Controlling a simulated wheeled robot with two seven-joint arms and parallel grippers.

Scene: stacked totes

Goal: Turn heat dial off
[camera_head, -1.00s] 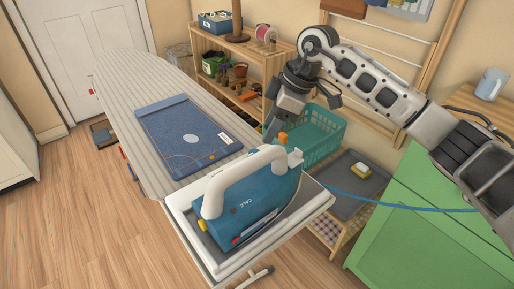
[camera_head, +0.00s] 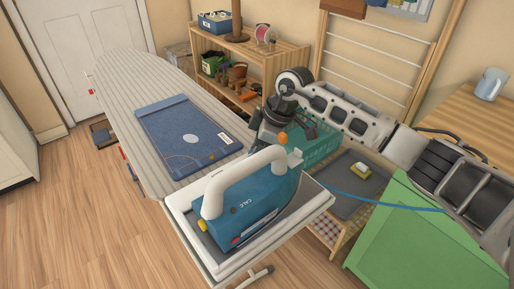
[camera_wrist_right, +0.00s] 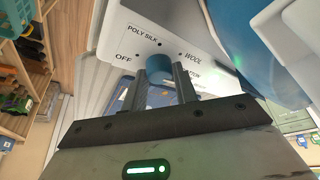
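The blue and white iron (camera_head: 250,205) stands on the white rest at the near end of the ironing board. In the right wrist view, its blue heat dial (camera_wrist_right: 159,63) sits on a white panel (camera_wrist_right: 125,60) with the labels OFF, POLY SILK, WOOL and one partly covered label. No pointer mark on the dial is clear. My right gripper (camera_wrist_right: 162,75) has its fingers parted, with the dial between or just beyond the tips; contact is not clear. In the head view, my right gripper (camera_head: 264,138) is behind the iron, its fingertips hidden. My left gripper is not in view.
The striped ironing board (camera_head: 130,85) holds a folded blue garment (camera_head: 185,135). A teal basket (camera_head: 312,148) and grey tray (camera_head: 350,200) lie beyond the iron. Wooden shelves (camera_head: 265,65) stand at the back.

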